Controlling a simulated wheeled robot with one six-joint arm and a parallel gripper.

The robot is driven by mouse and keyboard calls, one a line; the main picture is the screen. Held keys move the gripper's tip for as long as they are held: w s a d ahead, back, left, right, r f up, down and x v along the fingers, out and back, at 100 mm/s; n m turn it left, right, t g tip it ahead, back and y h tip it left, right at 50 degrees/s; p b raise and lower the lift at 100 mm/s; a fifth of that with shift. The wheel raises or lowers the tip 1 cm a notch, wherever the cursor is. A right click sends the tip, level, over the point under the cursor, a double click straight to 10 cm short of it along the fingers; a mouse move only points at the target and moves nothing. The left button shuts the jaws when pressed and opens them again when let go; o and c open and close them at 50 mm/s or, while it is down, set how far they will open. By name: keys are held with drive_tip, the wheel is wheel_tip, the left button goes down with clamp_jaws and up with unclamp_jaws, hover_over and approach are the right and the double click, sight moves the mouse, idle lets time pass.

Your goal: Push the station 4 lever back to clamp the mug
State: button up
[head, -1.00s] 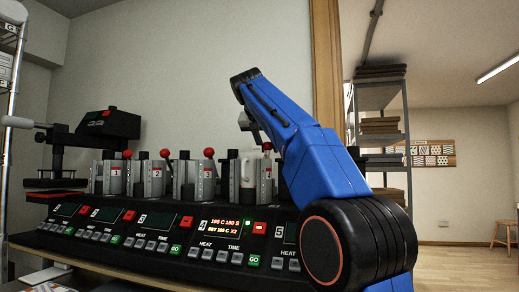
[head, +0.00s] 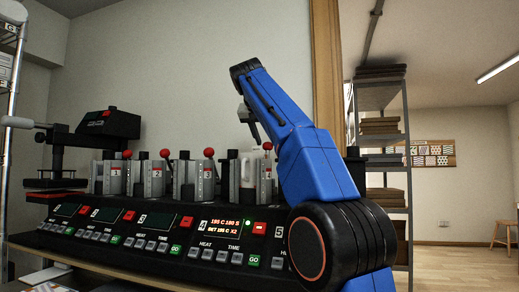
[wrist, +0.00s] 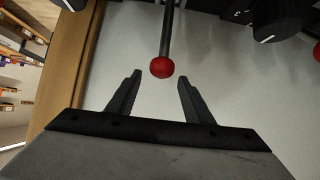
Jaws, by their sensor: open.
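The station 4 lever has a red ball knob (head: 267,146), which stands up beside the white mug (head: 247,168) in the station 4 press. The station 4 display (head: 225,228) is lit. In the wrist view the red knob (wrist: 161,67) sits at the end of a black rod, centred just ahead of my fingertips. My gripper (wrist: 160,77) is open, with one finger on each side of the knob's line, and holds nothing. In the head view my gripper (head: 251,127) is small and partly hidden by my arm, above and left of the knob. Contact with the knob cannot be told.
Other stations' red knobs (head: 209,153) stand in a row to the left. A black heat press (head: 105,124) is at the far left. A wooden post (wrist: 60,75) runs along the wrist view's left side. A metal shelf (head: 407,150) stands behind on the right.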

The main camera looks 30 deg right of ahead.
drive_tip(key=shift+s+a+r, duration=0.1)
drive_tip(key=shift+a+r, duration=0.1)
drive_tip(key=shift+r, duration=1.15)
drive_tip(key=shift+s+a+r, duration=0.1)
drive_tip(key=shift+s+r, duration=0.1)
drive_tip(key=shift+r, duration=0.2)
